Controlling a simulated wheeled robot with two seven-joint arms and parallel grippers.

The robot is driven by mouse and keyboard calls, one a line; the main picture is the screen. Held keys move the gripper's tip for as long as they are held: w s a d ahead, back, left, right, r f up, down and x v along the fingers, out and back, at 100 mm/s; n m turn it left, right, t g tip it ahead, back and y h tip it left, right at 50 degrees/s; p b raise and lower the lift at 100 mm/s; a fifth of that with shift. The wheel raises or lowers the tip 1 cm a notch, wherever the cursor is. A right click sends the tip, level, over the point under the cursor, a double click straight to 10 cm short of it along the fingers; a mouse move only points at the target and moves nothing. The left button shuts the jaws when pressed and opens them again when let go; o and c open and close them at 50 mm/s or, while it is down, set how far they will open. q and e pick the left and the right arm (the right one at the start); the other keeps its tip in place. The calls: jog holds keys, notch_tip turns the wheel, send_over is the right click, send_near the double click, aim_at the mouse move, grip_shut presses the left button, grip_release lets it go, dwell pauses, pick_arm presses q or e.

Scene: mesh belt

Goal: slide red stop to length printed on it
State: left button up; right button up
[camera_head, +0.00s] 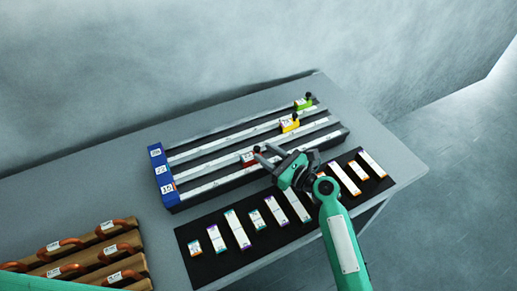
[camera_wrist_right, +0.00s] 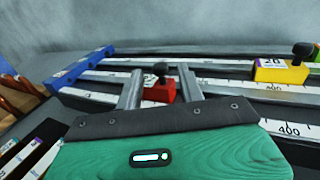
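In the right wrist view the red stop (camera_wrist_right: 160,90) shows between the two finger lines. The nearest rail carries a printed scale (camera_wrist_right: 288,129). My left gripper is out of view; only a green piece of my left arm shows at the lower left.
A yellow stop (camera_head: 289,124) and a green stop (camera_head: 303,103) sit on the rails behind. A blue end block (camera_head: 163,175) closes the rails at the left. A black mat (camera_head: 206,262) with several labelled strips lies in front. Wooden blocks with orange handles (camera_head: 110,249) stand lower left.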

jog(key=b+v, duration=0.1)
jog(key=v, duration=0.7)
jog(key=shift+s+d+f, duration=0.1)
jog(key=shift+s+d, duration=0.05)
jog(key=shift+s, duration=0.05)
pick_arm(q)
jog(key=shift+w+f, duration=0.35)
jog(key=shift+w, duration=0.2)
pick_arm(e)
jog(key=shift+s+d, duration=0.3)
jog(key=shift+d, duration=0.1)
